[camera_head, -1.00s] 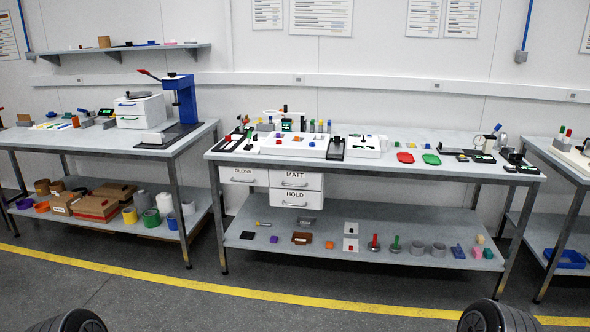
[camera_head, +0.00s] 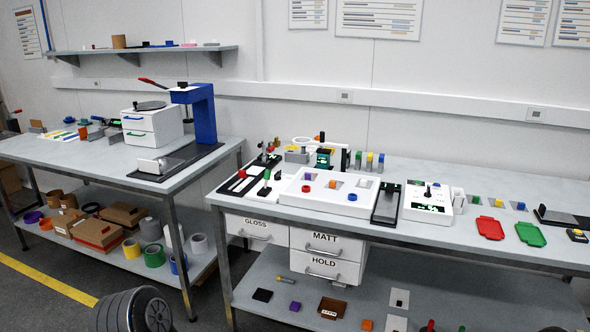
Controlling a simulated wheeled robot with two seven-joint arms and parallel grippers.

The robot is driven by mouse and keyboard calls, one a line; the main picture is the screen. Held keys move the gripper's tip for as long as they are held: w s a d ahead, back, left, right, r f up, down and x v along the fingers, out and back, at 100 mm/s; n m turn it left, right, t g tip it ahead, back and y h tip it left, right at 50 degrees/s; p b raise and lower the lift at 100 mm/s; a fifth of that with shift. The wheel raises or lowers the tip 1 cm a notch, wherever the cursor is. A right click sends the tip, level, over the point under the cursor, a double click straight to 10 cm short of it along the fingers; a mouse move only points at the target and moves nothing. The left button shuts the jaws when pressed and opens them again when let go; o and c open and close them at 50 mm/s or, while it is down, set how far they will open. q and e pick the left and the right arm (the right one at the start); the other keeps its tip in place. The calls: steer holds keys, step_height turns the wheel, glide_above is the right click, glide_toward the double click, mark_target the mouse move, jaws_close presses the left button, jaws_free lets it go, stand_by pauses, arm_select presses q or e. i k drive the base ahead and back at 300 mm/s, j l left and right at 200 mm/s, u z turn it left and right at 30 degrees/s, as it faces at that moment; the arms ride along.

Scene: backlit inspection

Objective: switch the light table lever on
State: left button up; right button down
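A low white box (camera_head: 311,201) with red, orange and blue pieces on top stands on the middle bench; it looks like the light table. Beside it is a narrow black device (camera_head: 387,203), then a white unit (camera_head: 416,213) with a black knob (camera_head: 428,191) and a green display. A small stand with a green upright handle (camera_head: 267,175) is at the left of the box. I cannot tell which of these is the light table lever, or its position. Neither of my grippers is in view.
The middle bench (camera_head: 480,240) has drawers (camera_head: 323,256) below its top and a lower shelf with small items. The left bench (camera_head: 50,150) carries a blue press (camera_head: 204,115). A gap separates the benches.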

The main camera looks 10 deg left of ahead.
mark_target(267, 172)
steer(key=i+l+u, duration=0.25)
steer(key=i+u, duration=0.2)
steer(key=i+l+u, duration=0.4)
steer(key=i, duration=0.15)
steer(key=i+l+u, duration=0.45)
steer(key=k+l, duration=0.05)
steer(key=l, duration=0.05)
